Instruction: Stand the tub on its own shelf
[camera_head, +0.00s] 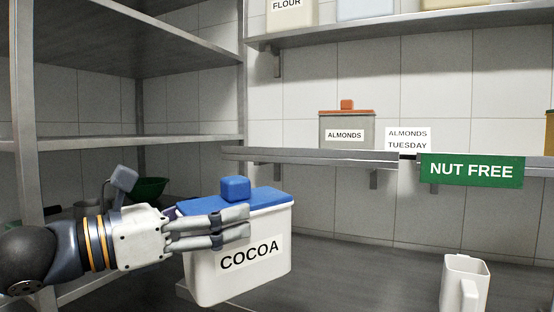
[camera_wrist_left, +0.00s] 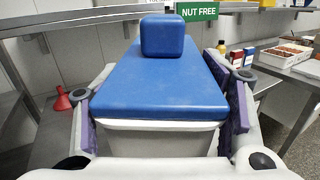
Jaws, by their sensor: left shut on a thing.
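The tub (camera_head: 238,278) is white with a blue lid and knob and a label reading COCOA. My left gripper (camera_head: 235,228) is shut on it, fingers along its sides, and the tub looks upright, in front of the wall shelves. In the left wrist view the blue lid (camera_wrist_left: 160,85) fills the space between the purple-padded fingers. The middle wall shelf (camera_head: 300,154) carries a green NUT FREE sign (camera_head: 471,170), a white ALMONDS TUESDAY card (camera_head: 408,138) and a grey almonds tub (camera_head: 346,128) with an orange lid. My right gripper is not in view.
The upper shelf (camera_head: 400,32) holds a FLOUR tub (camera_head: 290,14) and other containers. A white jug (camera_head: 465,284) stands below at right. A metal rack (camera_head: 130,142) stands at left.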

